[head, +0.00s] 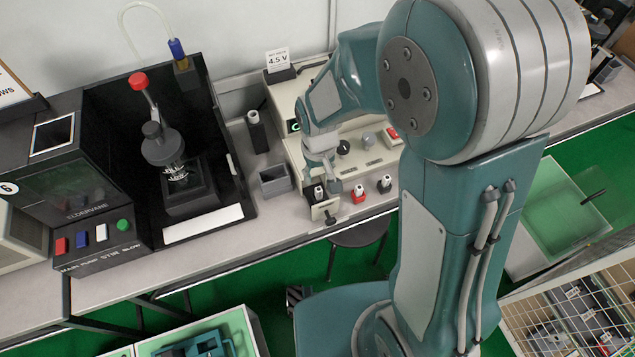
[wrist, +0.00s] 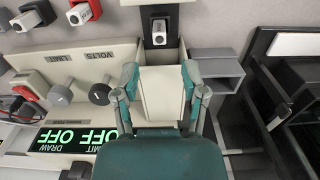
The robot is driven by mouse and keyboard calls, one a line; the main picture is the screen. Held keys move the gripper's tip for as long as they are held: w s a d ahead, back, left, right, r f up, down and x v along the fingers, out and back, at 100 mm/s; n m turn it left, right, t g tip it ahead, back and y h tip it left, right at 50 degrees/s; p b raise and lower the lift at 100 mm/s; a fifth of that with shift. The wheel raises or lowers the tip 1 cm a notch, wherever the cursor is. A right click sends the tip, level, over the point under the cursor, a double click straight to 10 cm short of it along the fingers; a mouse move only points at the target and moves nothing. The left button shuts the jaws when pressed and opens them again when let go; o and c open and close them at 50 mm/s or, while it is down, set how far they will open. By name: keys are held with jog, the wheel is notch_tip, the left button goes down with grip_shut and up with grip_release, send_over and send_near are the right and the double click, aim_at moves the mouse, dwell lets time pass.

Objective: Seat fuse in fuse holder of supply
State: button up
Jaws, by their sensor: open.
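The supply (head: 372,150) is a beige box with a sloped panel of knobs at the back of the bench; its green display (wrist: 75,138) reads OFF in the wrist view. A beige drawer-like part (head: 325,210) sticks out at its front left, perhaps the fuse holder. In or above it is a small black piece with a pale top (wrist: 161,27), possibly the fuse. My gripper (head: 322,172) is just behind this piece. In the wrist view my open gripper (wrist: 160,76) has its fingers on either side of a beige block (wrist: 161,98); I cannot tell whether they touch it.
A grey open bin (head: 275,181) stands left of the drawer-like part. Red (head: 358,194) and black (head: 385,184) pale-topped pieces stand to its right. A black stand (head: 256,131) is behind the bin. A dark stirring station (head: 185,215) fills the left.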

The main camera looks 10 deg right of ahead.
jog(key=shift+r, duration=2.4)
notch_tip(320, 180, up, 10)
jog(key=m+t, duration=0.1)
jog(key=t, duration=0.1)
send_over(318, 189)
jog(key=s+d, duration=0.4)
jog(key=d, duration=0.2)
jog(key=s+d+r+m+t, duration=0.2)
jog(key=s+d+r+t, duration=0.1)
jog(key=s+r, duration=0.4)
jog(key=shift+s+d+t, duration=0.3)
jog(key=shift+s+d, duration=0.55)
jog(key=shift+d, duration=0.05)
jog(key=shift+r, duration=0.1)
